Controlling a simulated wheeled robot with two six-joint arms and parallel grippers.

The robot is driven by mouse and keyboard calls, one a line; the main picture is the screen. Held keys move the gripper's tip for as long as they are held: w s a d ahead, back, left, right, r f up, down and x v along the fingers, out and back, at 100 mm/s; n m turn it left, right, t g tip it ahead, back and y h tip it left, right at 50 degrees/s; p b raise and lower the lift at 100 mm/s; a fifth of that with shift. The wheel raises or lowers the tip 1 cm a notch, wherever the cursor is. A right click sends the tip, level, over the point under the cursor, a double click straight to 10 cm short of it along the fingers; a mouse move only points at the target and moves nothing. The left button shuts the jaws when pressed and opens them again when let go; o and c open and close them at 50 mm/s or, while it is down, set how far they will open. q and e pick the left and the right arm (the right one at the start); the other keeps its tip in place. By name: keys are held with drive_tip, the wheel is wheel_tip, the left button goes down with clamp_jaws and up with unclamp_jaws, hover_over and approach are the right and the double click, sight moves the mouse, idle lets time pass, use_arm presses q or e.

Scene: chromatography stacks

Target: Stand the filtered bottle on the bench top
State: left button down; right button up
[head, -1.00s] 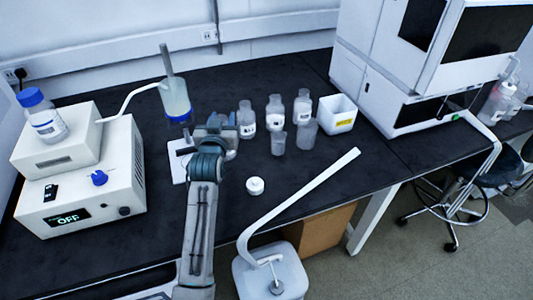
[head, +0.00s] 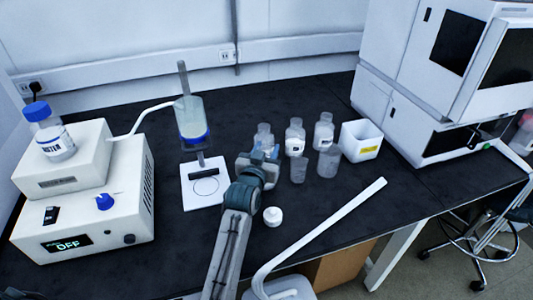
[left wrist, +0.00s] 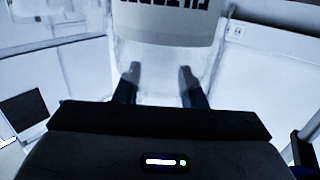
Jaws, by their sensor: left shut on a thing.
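The filtered bottle (left wrist: 165,45) is a clear bottle with a white label, partly cut off, whose dark print appears upside down in the left wrist view. My left gripper (left wrist: 160,88) is shut on it, one finger on each side. In the head view, my left gripper (head: 260,160) is above the dark bench top (head: 345,205), right of the filter stand. A clear bottle (head: 264,136) shows just behind the jaws; the held bottle overlaps it and is hard to separate. Whether the held bottle touches the bench cannot be told. My right gripper is not in view.
The filter stand's white base (head: 200,193) and funnel (head: 192,125) are at left, beside a pump unit (head: 85,215). Two bottles (head: 295,137), (head: 323,131), beakers (head: 298,169), (head: 328,162) and a white bin (head: 361,140) stand right. A white lid (head: 273,216) lies in front.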

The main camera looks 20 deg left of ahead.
use_arm(q)
drive_tip(key=shift+f, duration=0.5)
drive_tip(key=c, duration=1.3)
unclamp_jaws()
drive_tip(key=shift+f, duration=0.1)
drive_tip(key=o, duration=0.4)
drive_tip(key=shift+s, duration=0.1)
